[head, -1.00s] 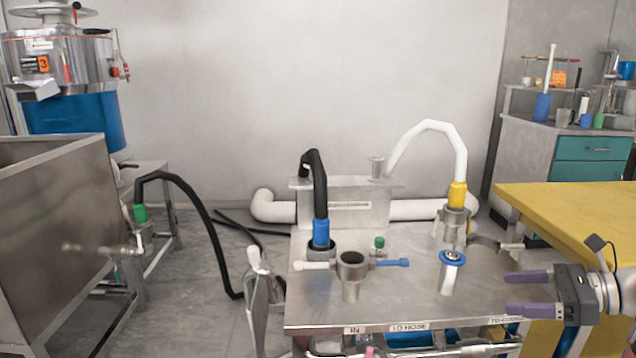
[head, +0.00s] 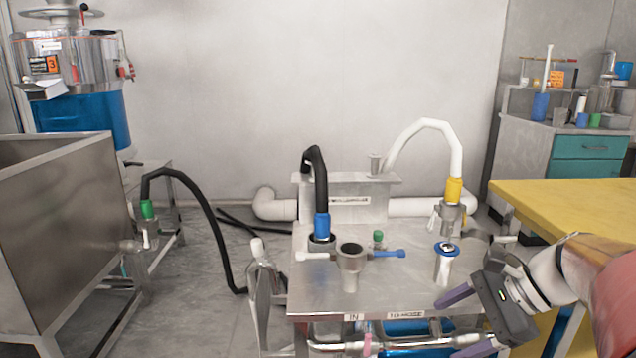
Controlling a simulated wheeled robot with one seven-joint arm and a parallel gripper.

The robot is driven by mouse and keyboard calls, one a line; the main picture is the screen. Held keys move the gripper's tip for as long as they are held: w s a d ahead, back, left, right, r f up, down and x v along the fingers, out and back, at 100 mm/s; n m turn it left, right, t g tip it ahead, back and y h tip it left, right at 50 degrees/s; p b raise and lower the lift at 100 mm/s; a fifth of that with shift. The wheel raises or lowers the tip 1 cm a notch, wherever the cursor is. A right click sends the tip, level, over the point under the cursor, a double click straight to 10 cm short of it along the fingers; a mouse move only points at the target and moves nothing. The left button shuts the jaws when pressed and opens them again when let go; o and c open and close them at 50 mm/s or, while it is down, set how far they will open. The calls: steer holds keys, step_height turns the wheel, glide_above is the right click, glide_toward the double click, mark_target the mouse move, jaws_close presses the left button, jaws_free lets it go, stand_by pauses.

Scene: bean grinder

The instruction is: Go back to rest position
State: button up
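My gripper (head: 448,328) is at the lower right, in front of the right front corner of the steel table (head: 315,285). Its two purple fingers point left and stand apart with nothing between them. It is open. My arm reaches in from the right edge. A blue-topped metal fitting (head: 444,264) stands upright on the table, just behind and left of the gripper, and appears apart from it.
A black hose with a blue connector (head: 322,228) and a white hose with a yellow connector (head: 454,190) rise from the table. A metal socket (head: 350,266) stands mid-table. A yellow bench (head: 570,205) is right; a steel hopper (head: 60,230) is left.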

steer(key=s+a+f+n+t+h, duration=0.1)
steer(key=s+a+f+n+h, duration=0.1)
steer(key=s+n, duration=0.4)
steer(key=s+a+f+n+t+h, duration=0.1)
steer(key=s+a+n+h, duration=0.4)
steer(key=n, duration=0.5)
steer(key=shift+s+f+n+t+h, duration=0.3)
steer(key=shift+s+f+t+h, duration=0.1)
steer(key=shift+s+h, duration=0.3)
